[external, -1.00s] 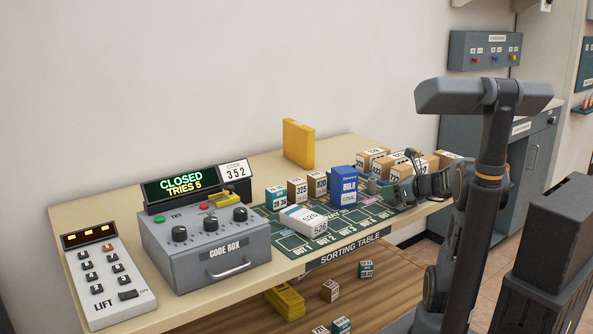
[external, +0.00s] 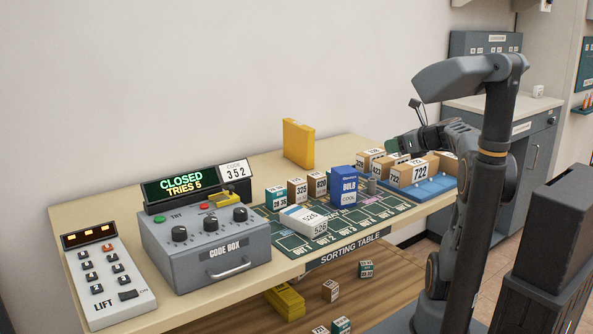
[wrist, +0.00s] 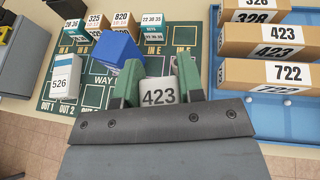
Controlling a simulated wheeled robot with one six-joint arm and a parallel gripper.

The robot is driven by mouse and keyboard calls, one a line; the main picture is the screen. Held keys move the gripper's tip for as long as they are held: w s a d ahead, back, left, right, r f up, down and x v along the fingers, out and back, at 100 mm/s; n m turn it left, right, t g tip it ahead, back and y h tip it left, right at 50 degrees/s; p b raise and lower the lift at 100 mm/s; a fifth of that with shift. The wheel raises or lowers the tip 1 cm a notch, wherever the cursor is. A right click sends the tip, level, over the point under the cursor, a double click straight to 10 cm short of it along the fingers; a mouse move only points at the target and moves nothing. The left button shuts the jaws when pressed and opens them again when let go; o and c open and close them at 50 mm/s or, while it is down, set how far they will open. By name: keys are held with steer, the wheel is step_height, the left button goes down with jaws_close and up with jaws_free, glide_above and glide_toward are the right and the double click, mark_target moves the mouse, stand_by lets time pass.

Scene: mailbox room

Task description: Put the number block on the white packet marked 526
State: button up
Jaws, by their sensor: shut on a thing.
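The white packet (external: 304,219) marked 526 lies on the green sorting mat. In the wrist view the packet (wrist: 63,82) is at the left. My gripper (external: 393,147) is raised above the right part of the table, up and to the right of the packet. In the wrist view its two green fingers are shut on a pale grey number block (wrist: 158,91) reading 423. The block's lower part is hidden by the gripper body, and I cannot make it out in the external view.
Brown cartons (external: 412,175) marked 722 and 423 sit at the blue tray (external: 437,187) on the right. The code box (external: 205,248) is left of the mat.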

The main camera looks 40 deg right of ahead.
step_height(320, 180, up, 3)
steer(key=a, duration=0.1)
steer(key=n+g+y+p, duration=0.8)
steer(key=n+y, duration=0.2)
steer(key=n, duration=0.1)
glide_above(297, 215)
step_height(297, 215, down, 9)
steer(key=shift+w+f+b, duration=0.15)
steer(key=shift+b, duration=0.25)
steer(key=shift+f+b, duration=0.55)
steer(key=shift+f, duration=1.7)
steer(key=shift+f, duration=0.1)
steer(key=shift+f, duration=0.15)
steer(key=o, duration=0.9)
